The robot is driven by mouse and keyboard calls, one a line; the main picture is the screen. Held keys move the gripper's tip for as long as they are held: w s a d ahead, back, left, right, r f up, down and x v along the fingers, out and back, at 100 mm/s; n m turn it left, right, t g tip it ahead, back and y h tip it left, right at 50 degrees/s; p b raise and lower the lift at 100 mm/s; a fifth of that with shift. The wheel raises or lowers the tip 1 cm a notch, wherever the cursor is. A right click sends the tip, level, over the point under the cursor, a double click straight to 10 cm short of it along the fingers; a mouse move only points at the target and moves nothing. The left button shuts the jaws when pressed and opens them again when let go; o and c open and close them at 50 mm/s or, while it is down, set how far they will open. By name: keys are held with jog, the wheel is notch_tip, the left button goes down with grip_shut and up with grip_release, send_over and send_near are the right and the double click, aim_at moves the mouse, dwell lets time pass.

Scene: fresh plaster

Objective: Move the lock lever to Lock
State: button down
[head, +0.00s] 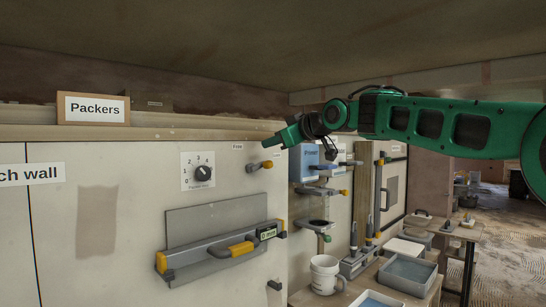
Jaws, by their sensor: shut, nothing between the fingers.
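A small grey lever with an orange tip (258,167) sticks out of the pale panel (110,235), pointing right and slightly up. A small label reading Free (238,146) is above and left of it. I take this to be the lock lever; no Lock label is readable, and my gripper may hide one. My gripper (270,143), green, is shut and empty. In the picture it lies just above the lever's orange tip; I cannot tell how far in front of the panel it is, and no contact shows.
A numbered dial (203,173) is left of the lever. Right are a blue box (303,160), a white mug (325,273) and grey tubs (408,271). A Packers sign (94,108) stands on the ledge.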

jog(key=v, duration=0.9)
jog(key=shift+s+d, duration=0.15)
jog(key=shift+d, duration=0.1)
jog(key=shift+r, duration=0.1)
jog(key=s+d+f+m+g+h, duration=0.2)
jog(key=s+d+f+m+h, duration=0.25)
jog(key=d+f, duration=0.8)
jog(key=s+d+f+m+g+h, duration=0.1)
jog(key=s+d+f+m+h, duration=0.4)
jog(key=d+f, duration=0.75)
jog(key=s+d+f+m+g+h, duration=0.1)
jog(key=s+d+f+m+g, duration=0.1)
jog(key=s+d+f, duration=0.5)
jog(key=s+d+f+m+g, duration=0.25)
jog(key=s+f, duration=0.25)
jog(key=s, duration=0.4)
jog(key=s+d+f+m+g, duration=0.1)
jog(key=s+f, duration=0.3)
jog(key=s, duration=0.5)
jog(key=s+d+f+m+g, duration=0.1)
jog(key=s+f+m+g, duration=0.2)
jog(key=s, duration=0.6)
notch_tip(320, 180, down, 2)
jog(key=shift+s+d+f+m, duration=0.2)
jog(key=shift+s+m, duration=0.1)
jog(key=shift+s, duration=0.1)
